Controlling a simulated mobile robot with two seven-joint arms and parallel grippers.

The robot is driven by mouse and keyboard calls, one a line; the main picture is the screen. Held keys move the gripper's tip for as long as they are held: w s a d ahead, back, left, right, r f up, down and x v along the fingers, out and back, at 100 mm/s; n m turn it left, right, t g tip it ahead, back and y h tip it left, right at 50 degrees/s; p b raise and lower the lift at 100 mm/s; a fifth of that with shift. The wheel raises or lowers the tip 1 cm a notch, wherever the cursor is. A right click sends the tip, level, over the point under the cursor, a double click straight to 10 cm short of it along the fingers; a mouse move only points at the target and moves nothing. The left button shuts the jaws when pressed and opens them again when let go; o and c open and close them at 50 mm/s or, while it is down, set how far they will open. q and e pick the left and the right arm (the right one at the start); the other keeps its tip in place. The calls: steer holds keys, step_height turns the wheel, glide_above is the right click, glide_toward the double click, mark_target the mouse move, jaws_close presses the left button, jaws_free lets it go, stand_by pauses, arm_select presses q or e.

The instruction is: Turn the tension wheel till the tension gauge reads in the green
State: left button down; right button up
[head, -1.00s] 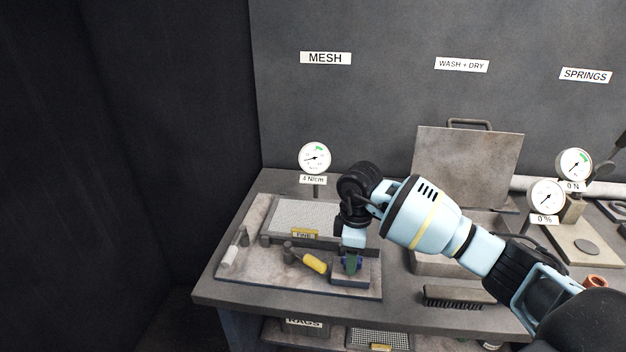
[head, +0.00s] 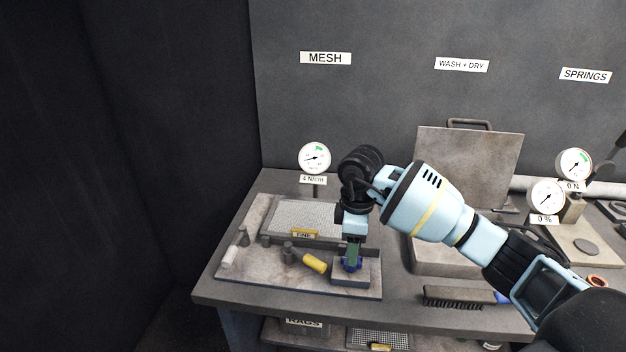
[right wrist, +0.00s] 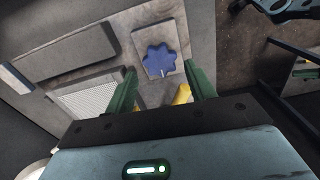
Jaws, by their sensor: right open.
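The tension wheel (right wrist: 160,59) is a blue lobed knob on a pale square block. In the head view the wheel (head: 351,266) shows partly behind my right gripper (head: 352,259). In the right wrist view my right gripper (right wrist: 160,68) is open, its two green fingers apart on either side of the wheel, with nothing held. The fingertips appear just above the wheel; whether they touch it I cannot tell. The tension gauge (head: 314,157) has a white dial, with its needle at the lower left, outside the green band at the top. Its label (head: 313,180) reads 4 N/cm. My left gripper is not in view.
A framed mesh (head: 304,217) marked FINE lies behind the wheel. A yellow-handled tool (head: 314,263) lies left of the wheel block. A brush (head: 458,297) lies to the right near the table's front edge. A tray with an upright lid (head: 468,165) stands at the back right.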

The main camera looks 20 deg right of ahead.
steer(key=shift+r, duration=1.3)
steer(key=shift+o, duration=1.4)
step_height(320, 180, up, 6)
steer(key=shift+o, duration=0.2)
